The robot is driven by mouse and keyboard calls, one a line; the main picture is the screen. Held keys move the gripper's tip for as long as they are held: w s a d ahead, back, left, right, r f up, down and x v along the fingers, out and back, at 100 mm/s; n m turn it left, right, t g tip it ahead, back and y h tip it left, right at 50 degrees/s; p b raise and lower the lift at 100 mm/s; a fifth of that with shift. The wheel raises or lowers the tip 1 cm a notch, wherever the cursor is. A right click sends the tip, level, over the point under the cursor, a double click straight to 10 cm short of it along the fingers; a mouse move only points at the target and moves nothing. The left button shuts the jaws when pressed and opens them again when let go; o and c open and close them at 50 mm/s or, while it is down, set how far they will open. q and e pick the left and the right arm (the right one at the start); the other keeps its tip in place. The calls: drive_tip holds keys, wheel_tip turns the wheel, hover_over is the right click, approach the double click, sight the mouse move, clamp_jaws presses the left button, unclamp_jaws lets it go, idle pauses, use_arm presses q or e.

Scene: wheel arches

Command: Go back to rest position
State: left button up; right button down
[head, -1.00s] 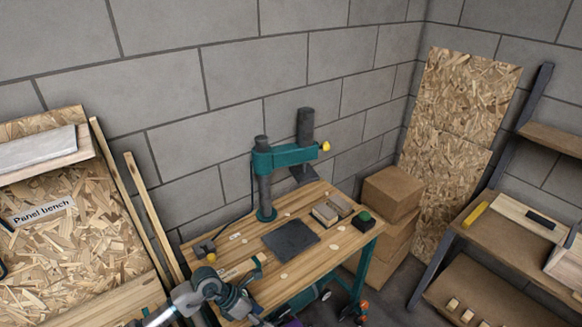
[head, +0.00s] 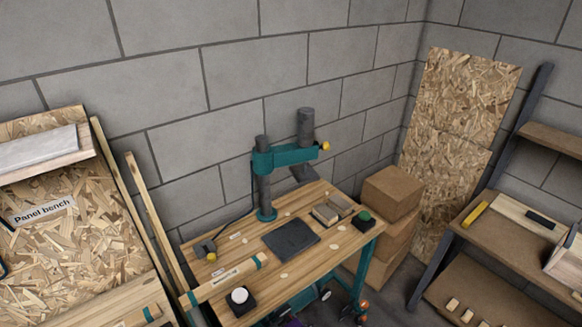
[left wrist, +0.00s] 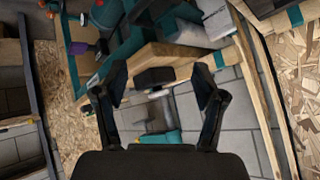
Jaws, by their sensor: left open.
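My left gripper (left wrist: 160,80) shows in the left wrist view with its two black fingers spread wide and nothing between them. Beyond the fingers are the wooden edge of a workbench and a dark block, apart from the fingers as far as I can tell. In the head view neither arm is visible. The wooden workbench (head: 222,302) there carries a teal lever device (head: 285,158) on a dark post, a dark flat plate (head: 290,239), and a black box with a white dome (head: 240,297). My right gripper is in neither view.
A black box with a green dome (head: 364,220) and small blocks (head: 325,214) sit at the bench's right end. Cardboard boxes (head: 392,195) stand beside it. A shelf rack (head: 480,245) is at right, a panel bench (head: 70,230) at left. Block walls close the back.

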use_arm(q)
drive_tip(key=s+f+n+g+h, duration=0.1)
drive_tip(key=s+f+g, duration=0.2)
drive_tip(key=s, duration=0.3)
drive_tip(key=s+f+n+g, duration=0.1)
drive_tip(key=s+f+g, duration=0.15)
drive_tip(key=s, duration=0.45)
wheel_tip(320, 180, down, 24)
drive_tip(key=s+g, duration=0.1)
drive_tip(key=g, duration=0.1)
drive_tip(key=s+a+f, duration=0.3)
drive_tip(key=s+f, duration=1.5)
drive_tip(key=shift+s+m+g, duration=0.3)
drive_tip(key=shift+m+g, duration=0.05)
drive_tip(key=shift+m, duration=0.05)
drive_tip(key=shift+d+f, duration=0.1)
